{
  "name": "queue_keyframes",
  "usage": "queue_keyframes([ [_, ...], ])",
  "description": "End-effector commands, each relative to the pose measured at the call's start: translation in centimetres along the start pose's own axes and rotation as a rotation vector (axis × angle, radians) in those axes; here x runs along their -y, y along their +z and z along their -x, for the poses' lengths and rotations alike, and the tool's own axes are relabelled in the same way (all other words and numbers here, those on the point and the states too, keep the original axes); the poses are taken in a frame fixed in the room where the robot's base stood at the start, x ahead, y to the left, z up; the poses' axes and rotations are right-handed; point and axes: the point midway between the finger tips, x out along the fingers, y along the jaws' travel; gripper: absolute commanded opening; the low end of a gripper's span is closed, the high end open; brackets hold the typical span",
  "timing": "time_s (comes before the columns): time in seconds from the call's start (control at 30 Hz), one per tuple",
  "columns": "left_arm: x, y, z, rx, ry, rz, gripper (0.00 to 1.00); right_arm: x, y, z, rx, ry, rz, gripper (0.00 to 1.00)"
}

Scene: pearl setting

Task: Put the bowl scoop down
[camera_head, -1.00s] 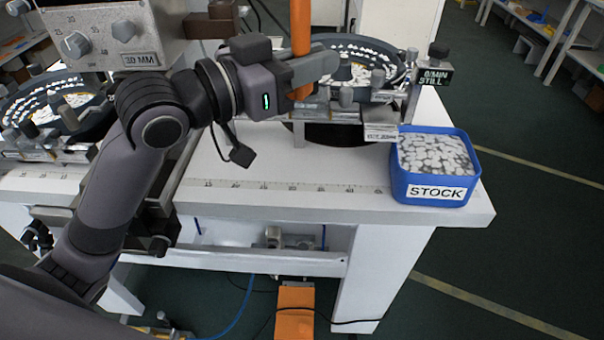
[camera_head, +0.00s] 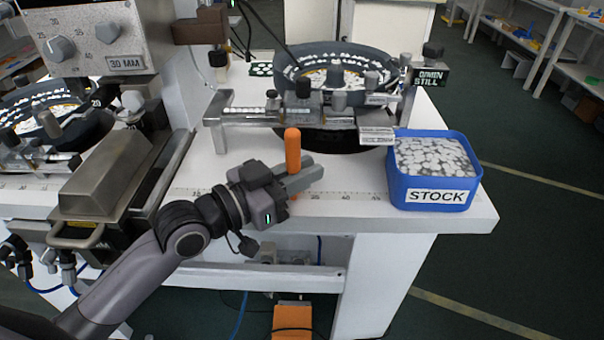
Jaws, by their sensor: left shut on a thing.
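My left gripper (camera_head: 304,178) is shut on the orange handle of the bowl scoop (camera_head: 292,150). The handle stands nearly upright, rising above the fingers, with a small orange bit showing just below them. The scoop's bowl end cannot be made out. The gripper is over the front part of the white table (camera_head: 345,222), near the printed ruler scale; I cannot tell whether the scoop touches the top. My right gripper is not in view.
A blue STOCK bin (camera_head: 430,205) of pale pieces stands at the table's right end. Behind the gripper is a round feeder bowl (camera_head: 290,68) with metal rails (camera_head: 250,115). A metal-covered machine (camera_head: 105,178) stands at left. Some bare tabletop lies between gripper and bin.

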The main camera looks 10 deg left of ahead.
Motion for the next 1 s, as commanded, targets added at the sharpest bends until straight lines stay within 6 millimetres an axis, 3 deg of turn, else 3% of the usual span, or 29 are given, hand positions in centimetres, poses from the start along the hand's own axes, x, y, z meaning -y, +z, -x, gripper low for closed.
queue_keyframes([
  [0.37,0.0,0.4,0.0,0.000,0.000,-0.001,0.00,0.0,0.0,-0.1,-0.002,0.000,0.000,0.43],
  [0.4,0.0,0.4,0.0,-0.001,0.000,-0.001,0.22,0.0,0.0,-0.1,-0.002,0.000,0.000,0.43],
  [0.47,0.0,0.3,0.0,-0.001,0.000,-0.001,0.41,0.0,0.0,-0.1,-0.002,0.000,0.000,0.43],
  [0.83,0.0,-0.2,0.0,-0.002,0.000,0.000,0.41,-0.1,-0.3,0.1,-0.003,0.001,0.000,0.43],
  [1.0,0.1,0.2,2.0,0.001,-0.002,-0.003,0.41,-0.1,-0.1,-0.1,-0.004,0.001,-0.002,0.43],
])
